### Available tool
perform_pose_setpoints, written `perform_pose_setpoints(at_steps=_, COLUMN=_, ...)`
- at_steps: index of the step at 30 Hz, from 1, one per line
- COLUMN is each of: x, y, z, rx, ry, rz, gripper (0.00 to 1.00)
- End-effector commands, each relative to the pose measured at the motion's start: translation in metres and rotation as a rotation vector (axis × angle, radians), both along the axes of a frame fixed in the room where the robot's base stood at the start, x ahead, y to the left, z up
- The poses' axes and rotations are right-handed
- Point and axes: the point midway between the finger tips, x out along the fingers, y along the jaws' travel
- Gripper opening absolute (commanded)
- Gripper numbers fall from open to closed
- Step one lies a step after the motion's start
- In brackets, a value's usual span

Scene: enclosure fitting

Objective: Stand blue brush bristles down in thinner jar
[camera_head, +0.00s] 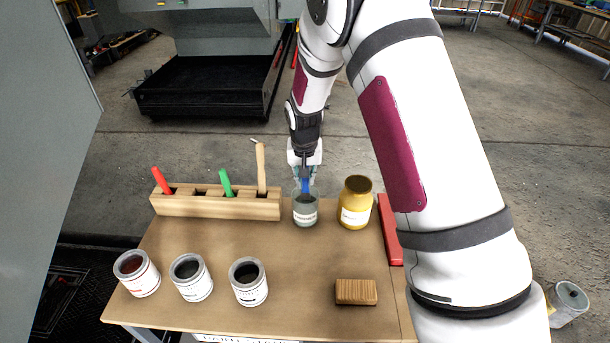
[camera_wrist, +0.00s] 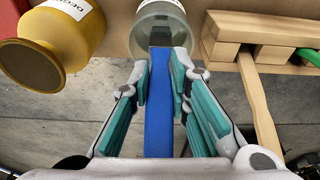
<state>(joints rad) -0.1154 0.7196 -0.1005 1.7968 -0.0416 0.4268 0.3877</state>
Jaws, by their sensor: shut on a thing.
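The blue brush (camera_wrist: 158,105) is held between the teal-padded fingers of my gripper (camera_wrist: 162,75), which are shut on its handle. In the head view the blue handle (camera_head: 305,186) runs upright down into the mouth of the thinner jar (camera_head: 305,215), a clear glass jar with a white label. The jar also shows in the wrist view (camera_wrist: 157,22), at the far end of the brush. My gripper (camera_head: 304,178) is right above the jar. The bristles are hidden, and I cannot tell whether they touch the jar's bottom.
A wooden rack (camera_head: 215,206) with red, green and plain wood handles stands left of the jar. A yellow jar (camera_head: 355,205) stands close on its right. Paint cans (camera_head: 191,279) line the front left. A wooden block (camera_head: 356,292) lies front right. The bench middle is clear.

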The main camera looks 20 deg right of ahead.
Motion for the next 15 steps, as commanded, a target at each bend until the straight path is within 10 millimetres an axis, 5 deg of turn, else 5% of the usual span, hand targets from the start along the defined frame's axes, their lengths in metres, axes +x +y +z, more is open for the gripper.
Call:
perform_pose_setpoints(at_steps=6, x=-0.0001, y=0.0000, z=0.0000, rx=0.000, ry=0.000, rz=0.000, gripper=0.00)
perform_pose_setpoints(at_steps=7, x=0.0000, y=0.0000, z=0.0001, rx=0.000, ry=0.000, rz=0.000, gripper=0.19)
perform_pose_setpoints(at_steps=10, x=0.0000, y=0.0000, z=0.0001, rx=0.000, ry=0.000, rz=0.000, gripper=0.41)
perform_pose_setpoints(at_steps=15, x=0.0000, y=0.0000, z=0.0001, rx=0.000, ry=0.000, rz=0.000, gripper=0.41)
